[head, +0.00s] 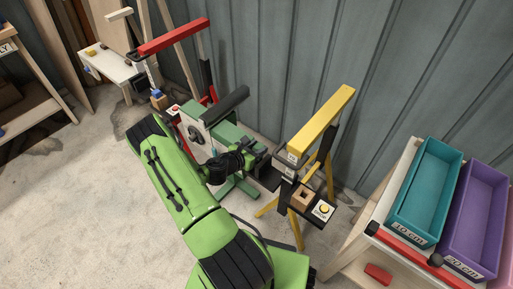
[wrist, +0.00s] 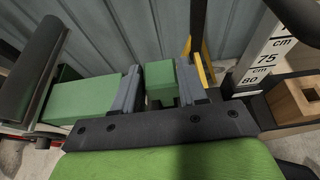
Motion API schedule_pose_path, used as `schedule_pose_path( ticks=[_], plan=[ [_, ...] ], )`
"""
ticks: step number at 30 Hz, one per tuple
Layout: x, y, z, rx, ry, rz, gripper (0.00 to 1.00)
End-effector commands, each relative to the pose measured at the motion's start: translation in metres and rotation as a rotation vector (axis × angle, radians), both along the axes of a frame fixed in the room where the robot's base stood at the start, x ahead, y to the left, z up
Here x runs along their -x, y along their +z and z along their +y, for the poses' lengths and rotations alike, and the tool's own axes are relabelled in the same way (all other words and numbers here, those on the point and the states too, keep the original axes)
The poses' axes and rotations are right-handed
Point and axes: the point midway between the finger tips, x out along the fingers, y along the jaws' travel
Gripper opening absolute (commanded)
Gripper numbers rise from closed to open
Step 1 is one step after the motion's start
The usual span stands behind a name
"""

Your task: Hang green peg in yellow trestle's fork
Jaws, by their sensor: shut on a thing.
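In the wrist view, my gripper (wrist: 160,88) is shut on the green peg (wrist: 160,78), a green block between its two grey jaws. In the head view, my gripper (head: 262,158) is at the left side of the yellow trestle (head: 322,119), close to its dark post; the peg is hard to make out there. The trestle has a yellow top beam, splayed yellow legs and a dark shelf. Part of its yellow frame shows in the wrist view (wrist: 201,45), beyond the right jaw. I cannot make out the fork or whether the peg touches it.
A green trestle (head: 232,133) stands just left of my gripper, and a red trestle (head: 173,37) further back. A wooden socket block (head: 303,198) and yellow button (head: 323,209) sit on the yellow trestle's shelf. A teal bin (head: 427,185) and purple bin (head: 474,215) are right. The wall is behind.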

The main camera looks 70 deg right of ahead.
Motion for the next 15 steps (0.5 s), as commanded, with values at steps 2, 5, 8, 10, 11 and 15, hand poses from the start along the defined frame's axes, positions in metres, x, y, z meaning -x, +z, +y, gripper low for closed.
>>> schedule_pose_path(
  ticks=[2, 5, 8, 10, 11, 15],
  plan=[
    [0.0, -0.003, 0.0, 0.0, 0.0, 0.0, 0.12],
    [0.0, -0.005, 0.0, 0.0, 0.0, 0.0, 0.12],
    [0.0, -0.008, 0.0, 0.001, 0.0, 0.001, 0.12],
    [0.0, -0.01, 0.0, 0.001, 0.0, 0.001, 0.12],
    [0.0, -0.01, 0.0, 0.001, 0.0, 0.001, 0.12],
    [0.0, -0.014, 0.0, 0.001, 0.0, 0.001, 0.12]
  ],
)
